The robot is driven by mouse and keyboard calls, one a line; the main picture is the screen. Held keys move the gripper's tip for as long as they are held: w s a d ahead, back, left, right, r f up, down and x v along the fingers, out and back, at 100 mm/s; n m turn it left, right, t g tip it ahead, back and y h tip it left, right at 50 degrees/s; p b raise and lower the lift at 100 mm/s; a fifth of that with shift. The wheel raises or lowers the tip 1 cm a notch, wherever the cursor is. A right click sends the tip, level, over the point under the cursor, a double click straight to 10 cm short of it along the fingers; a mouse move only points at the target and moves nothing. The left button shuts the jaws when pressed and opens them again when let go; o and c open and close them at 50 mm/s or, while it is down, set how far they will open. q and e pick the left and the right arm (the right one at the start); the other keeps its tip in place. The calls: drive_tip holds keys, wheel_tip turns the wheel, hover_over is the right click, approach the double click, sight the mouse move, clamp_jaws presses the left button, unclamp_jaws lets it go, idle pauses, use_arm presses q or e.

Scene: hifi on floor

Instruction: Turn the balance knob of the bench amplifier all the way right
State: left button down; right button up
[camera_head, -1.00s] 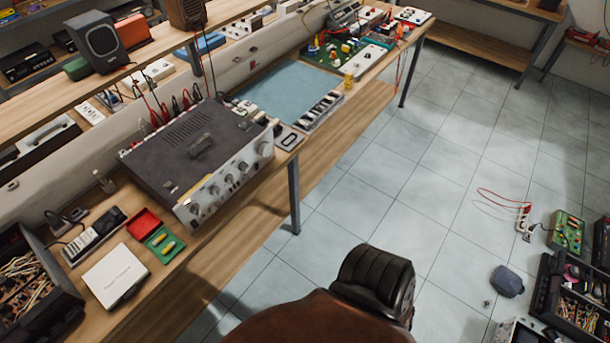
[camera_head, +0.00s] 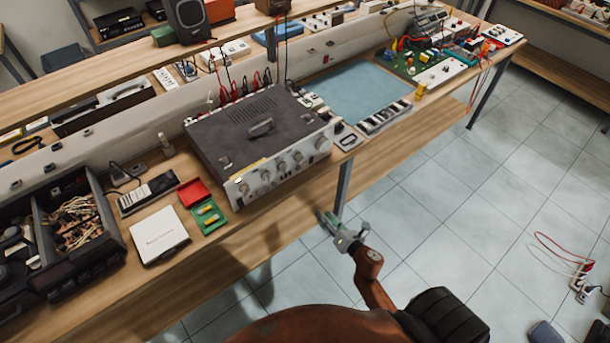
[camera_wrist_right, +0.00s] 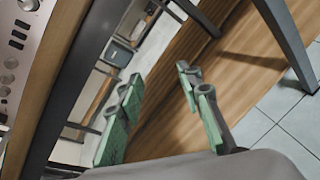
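The bench amplifier (camera_head: 225,135) is a dark grey box with a silver front panel (camera_head: 285,166), standing on the wooden bench. Several round knobs line its front; the labels are too small to read, so I cannot tell which knob is balance. In the right wrist view part of a knobbed panel (camera_wrist_right: 22,38) shows at the upper left edge. My right gripper (camera_head: 327,217) is in front of the bench edge, below and apart from the amplifier. In the right wrist view its green-padded fingers (camera_wrist_right: 160,82) stand apart with nothing between them. My left gripper is out of view.
The bench edge (camera_head: 250,214) and a metal leg (camera_head: 343,187) are close to my right gripper. A white box (camera_head: 159,236), red and green trays (camera_head: 209,218) and a blue mat (camera_head: 362,92) lie on the bench.

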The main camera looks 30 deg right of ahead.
sight(301, 171)
wheel_tip(301, 171, up, 18)
drive_tip(key=w+a+n+t+y, duration=0.2)
drive_tip(key=a+n+t, duration=0.1)
drive_tip(key=n, duration=0.8)
drive_tip(key=w, duration=0.7)
drive_tip(key=shift+a+p, duration=0.1)
drive_tip(key=shift+p, duration=0.2)
drive_tip(key=shift+w, duration=0.55)
drive_tip(key=shift+c, duration=0.7)
clamp_jaws()
